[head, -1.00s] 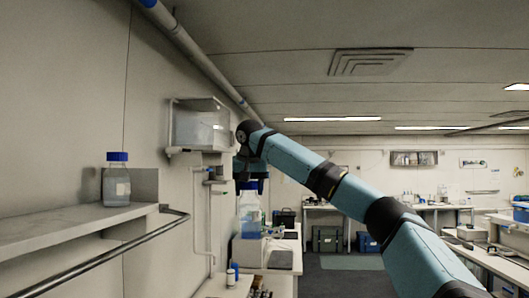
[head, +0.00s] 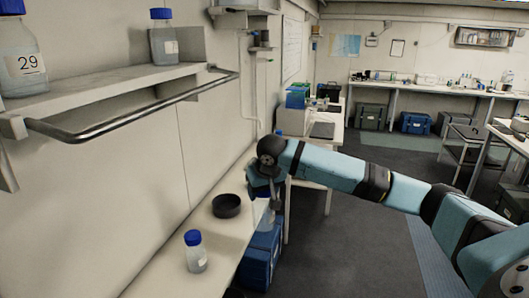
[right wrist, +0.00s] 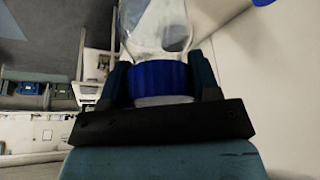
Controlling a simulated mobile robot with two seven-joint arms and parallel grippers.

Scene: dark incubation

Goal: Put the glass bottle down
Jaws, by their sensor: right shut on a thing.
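My right gripper (head: 268,192) is over the right edge of the low bench (head: 228,240), beside and beyond the black round dish. In the right wrist view the gripper (right wrist: 160,78) is shut on the blue cap of a clear glass bottle (right wrist: 157,35), one finger on each side. The bottle's body extends away from the fingers; its far end is cut off by the frame. In the head view the held bottle (head: 264,216) is mostly hidden and shows only faintly below the gripper. My left gripper is not in view.
A blue-capped bottle (head: 195,252) stands on the bench near a black round dish (head: 227,206). Two more bottles, one labelled 29 (head: 20,60) and another (head: 163,42), stand on the wall shelf (head: 110,84) with a metal rail (head: 150,108). A blue case (head: 262,258) is on the floor.

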